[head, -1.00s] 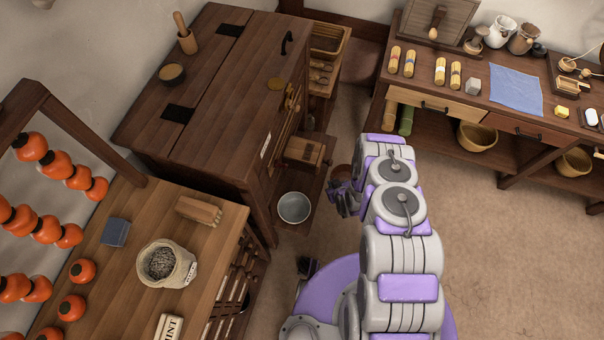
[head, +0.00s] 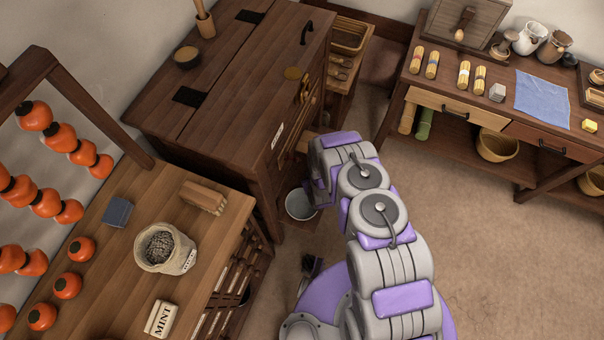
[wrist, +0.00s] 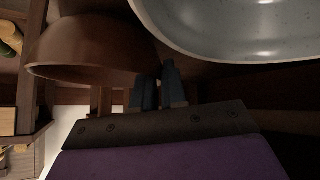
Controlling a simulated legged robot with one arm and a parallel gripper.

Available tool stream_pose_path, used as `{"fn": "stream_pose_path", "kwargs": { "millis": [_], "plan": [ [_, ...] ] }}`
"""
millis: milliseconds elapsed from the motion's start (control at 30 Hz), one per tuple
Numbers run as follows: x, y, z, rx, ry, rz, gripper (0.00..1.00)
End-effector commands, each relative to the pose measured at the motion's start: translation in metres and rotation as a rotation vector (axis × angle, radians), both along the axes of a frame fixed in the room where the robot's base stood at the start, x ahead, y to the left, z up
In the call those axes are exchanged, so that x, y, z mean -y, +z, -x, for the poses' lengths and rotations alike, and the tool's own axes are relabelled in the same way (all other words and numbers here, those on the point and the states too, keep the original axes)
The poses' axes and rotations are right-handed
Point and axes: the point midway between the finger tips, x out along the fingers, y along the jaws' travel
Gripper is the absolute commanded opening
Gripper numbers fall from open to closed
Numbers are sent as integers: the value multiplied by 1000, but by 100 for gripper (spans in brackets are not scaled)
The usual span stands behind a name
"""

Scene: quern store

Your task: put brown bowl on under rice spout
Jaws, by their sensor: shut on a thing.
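The brown bowl (wrist: 90,48) is at the left of the wrist view. My gripper (wrist: 158,90) is shut on its edge. In the head view my arm hides the bowl and gripper. A pale grey speckled bowl (head: 300,204) stands low at the foot of the big wooden cabinet (head: 235,85). It also fills the upper right of the wrist view (wrist: 235,30), close to the brown bowl. A wooden piece (head: 306,142) juts from the cabinet front, mostly behind my arm. I cannot tell whether it is the rice spout.
A bench (head: 150,285) with a sack (head: 165,250), a brush and orange round things is at left. A side table (head: 500,115) with drawers, bundles and a blue cloth is at upper right. The floor (head: 475,245) at right is clear.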

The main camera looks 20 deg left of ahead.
Motion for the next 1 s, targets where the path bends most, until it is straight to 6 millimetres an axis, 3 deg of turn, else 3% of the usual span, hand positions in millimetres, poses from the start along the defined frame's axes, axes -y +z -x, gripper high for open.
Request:
{"fn": "stream_pose_path", "kwargs": {
  "millis": [300,567,600,833,1000],
  "plan": [
    [-45,-2,-4,5,5,1,0],
    [-40,-7,-4,2,1,2,0],
    [-39,-6,-3,1,1,1,12],
    [-39,-6,-3,1,1,1,34],
    [-41,-7,-3,1,2,5,37]
  ]
}}
